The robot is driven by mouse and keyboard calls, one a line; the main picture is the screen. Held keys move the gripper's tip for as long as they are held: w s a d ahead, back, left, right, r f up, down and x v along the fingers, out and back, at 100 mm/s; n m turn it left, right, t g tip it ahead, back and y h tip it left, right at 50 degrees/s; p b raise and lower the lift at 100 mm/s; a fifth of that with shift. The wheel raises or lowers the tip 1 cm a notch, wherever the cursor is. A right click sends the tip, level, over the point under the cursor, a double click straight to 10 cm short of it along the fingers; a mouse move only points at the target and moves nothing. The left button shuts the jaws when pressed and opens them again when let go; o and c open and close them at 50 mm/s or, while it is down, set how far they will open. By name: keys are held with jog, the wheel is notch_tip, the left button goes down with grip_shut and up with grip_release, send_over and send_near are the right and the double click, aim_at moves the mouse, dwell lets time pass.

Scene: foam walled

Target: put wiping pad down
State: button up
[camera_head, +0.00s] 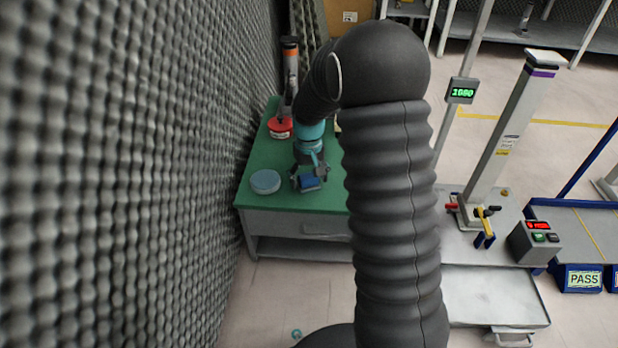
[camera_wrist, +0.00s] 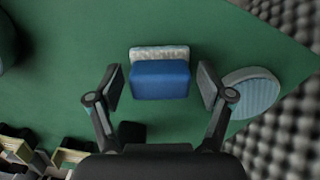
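The wiping pad, a blue block with a pale textured edge (camera_wrist: 160,79), shows in the wrist view over the green table top (camera_wrist: 75,50). My gripper (camera_wrist: 160,87) is open, with one finger on each side of the pad and a visible gap on both sides. In the head view my gripper (camera_head: 309,178) is low over the front part of the green table (camera_head: 262,212), and the blue pad (camera_head: 311,184) shows at its fingers. The pad seems to rest on the table, but its underside is hidden.
A round grey-blue disc (camera_head: 265,181) lies left of my gripper; the wrist view shows it at right (camera_wrist: 250,92). A red round object (camera_head: 280,127) stands farther back. A foam wall (camera_head: 130,180) runs close along the table's left side. My arm hides the table's right part.

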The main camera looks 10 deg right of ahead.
aim_at(309, 176)
notch_tip(309, 176, up, 12)
jog(key=p, duration=0.2)
jog(key=s+r+t, duration=0.3)
jog(key=s+r, duration=0.8)
jog(key=s, duration=0.3)
jog(key=s+m+t, duration=0.1)
jog(key=s+t, duration=0.1)
jog(key=s, duration=1.4)
jog(key=shift+s+r+t, duration=0.2)
jog(key=shift+s+t, duration=0.05)
jog(key=shift+t, duration=0.05)
jog(key=shift+r, duration=0.1)
notch_tip(309, 176, up, 7)
jog(key=p, duration=0.7)
jog(key=shift+f, duration=0.2)
